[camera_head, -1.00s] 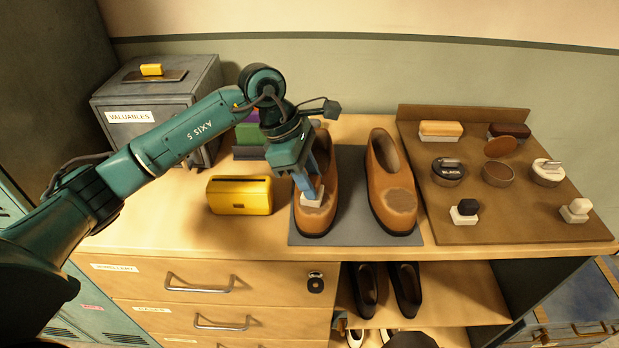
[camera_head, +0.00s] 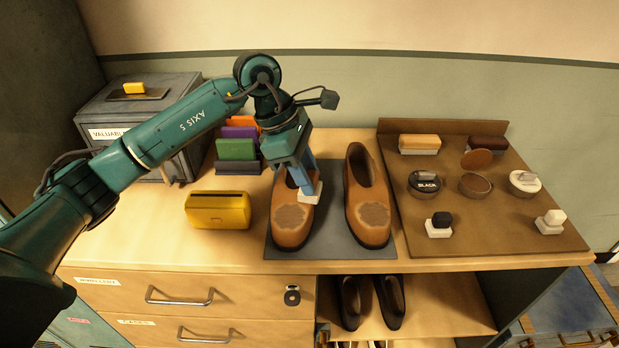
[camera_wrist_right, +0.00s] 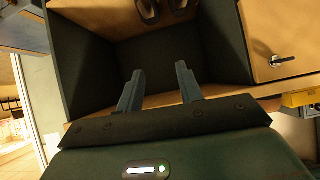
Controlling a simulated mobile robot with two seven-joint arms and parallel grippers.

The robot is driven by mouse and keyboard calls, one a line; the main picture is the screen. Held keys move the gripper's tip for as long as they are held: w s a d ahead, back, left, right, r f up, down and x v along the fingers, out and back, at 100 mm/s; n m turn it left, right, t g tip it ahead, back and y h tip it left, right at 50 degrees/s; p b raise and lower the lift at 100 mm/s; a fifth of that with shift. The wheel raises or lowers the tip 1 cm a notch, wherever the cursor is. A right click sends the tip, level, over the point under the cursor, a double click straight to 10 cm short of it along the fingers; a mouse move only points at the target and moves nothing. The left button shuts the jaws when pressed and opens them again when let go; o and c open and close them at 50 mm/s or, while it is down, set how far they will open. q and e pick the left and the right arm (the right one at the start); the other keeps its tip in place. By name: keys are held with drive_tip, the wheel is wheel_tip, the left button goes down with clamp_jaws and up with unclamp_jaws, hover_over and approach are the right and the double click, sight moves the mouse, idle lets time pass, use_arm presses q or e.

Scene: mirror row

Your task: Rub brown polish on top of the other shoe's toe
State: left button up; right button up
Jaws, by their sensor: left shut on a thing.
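Two brown shoes stand side by side on a grey mat (camera_head: 330,252) in the head view. The left shoe (camera_head: 287,238) and the right shoe (camera_head: 360,180) each have a dull brown patch on the toe. My left gripper (camera_head: 304,182) is shut on a small applicator with a white block (camera_head: 311,195). The block is at the right side of the left shoe, behind its toe patch; whether it touches the shoe is unclear. An open tin of brown polish (camera_head: 474,185) is on the brown board. My right gripper (camera_wrist_right: 160,88) is open and empty in the right wrist view.
The board (camera_head: 490,235) also holds a black tin (camera_head: 425,184), a white tin (camera_head: 525,182), brushes and two applicators. A yellow box (camera_head: 218,210) and coloured upright pieces (camera_head: 237,150) stand left of the shoes. Dark shoes (camera_head: 390,300) sit on the shelf below.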

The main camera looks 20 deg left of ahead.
use_arm(q)
drive_tip(key=shift+r+p, duration=0.55)
drive_tip(key=shift+r, duration=0.95)
